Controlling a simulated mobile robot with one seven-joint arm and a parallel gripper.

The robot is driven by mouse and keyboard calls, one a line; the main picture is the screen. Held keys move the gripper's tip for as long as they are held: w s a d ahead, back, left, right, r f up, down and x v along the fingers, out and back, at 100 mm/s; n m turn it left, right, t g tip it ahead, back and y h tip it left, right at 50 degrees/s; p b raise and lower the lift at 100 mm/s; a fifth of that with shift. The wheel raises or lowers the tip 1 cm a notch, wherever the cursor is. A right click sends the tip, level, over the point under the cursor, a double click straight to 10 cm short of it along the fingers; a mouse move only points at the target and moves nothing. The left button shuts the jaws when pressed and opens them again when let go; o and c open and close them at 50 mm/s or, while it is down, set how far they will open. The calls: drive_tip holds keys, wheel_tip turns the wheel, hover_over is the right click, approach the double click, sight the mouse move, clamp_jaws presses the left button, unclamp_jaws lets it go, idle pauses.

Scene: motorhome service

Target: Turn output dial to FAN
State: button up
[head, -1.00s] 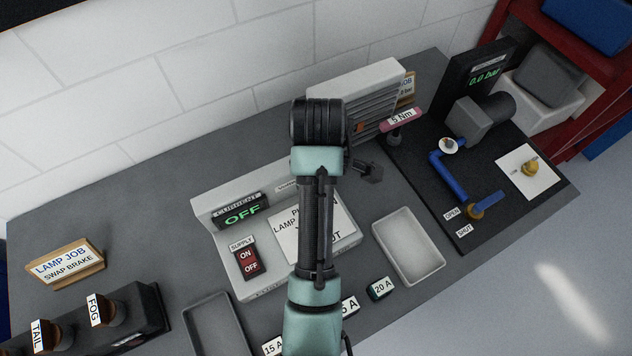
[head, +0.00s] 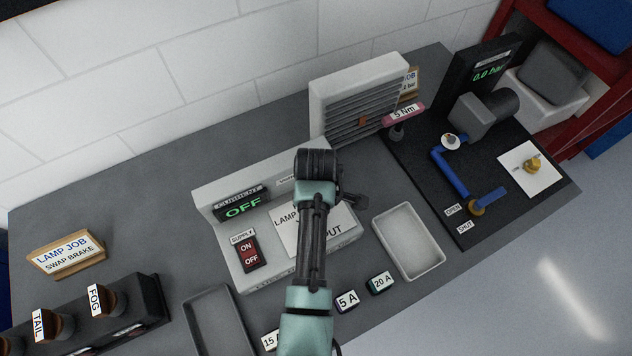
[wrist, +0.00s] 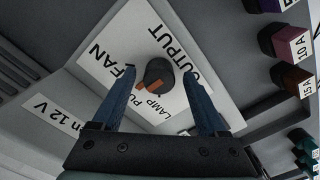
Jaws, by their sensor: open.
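The output dial (wrist: 156,76) is a dark round knob with an orange pointer, on a white plate (wrist: 122,50) lettered FAN, LAMP, PUMP and OUTPUT. In the wrist view its pointer lies toward the lower left, on the LAMP/PUMP side rather than at FAN. My gripper (wrist: 161,95) is open, its two fingers on either side of the dial in the picture. I cannot tell whether they touch it. In the head view my arm hides the dial; part of the plate (head: 286,232) shows beside it.
The supply switch (head: 248,252) and the display reading OFF (head: 242,207) are left of my arm. A fan unit (head: 355,100) stands behind. An empty tray (head: 408,243) and fuse blocks marked 5 A (head: 346,300) and 20 A (head: 380,282) are to the right and front.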

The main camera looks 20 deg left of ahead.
drive_tip(key=shift+f, duration=0.4)
drive_tip(key=shift+c, duration=0.3)
clamp_jaws()
drive_tip(key=m+p, duration=0.2)
drive_tip(key=m, duration=0.2)
drive_tip(key=shift+r+m, duration=0.15)
drive_tip(key=shift+m, duration=0.15)
drive_tip(key=shift+w+m+p, duration=0.1)
drive_tip(key=shift+m+p, duration=0.45)
drive_tip(key=shift+m, duration=2.05)
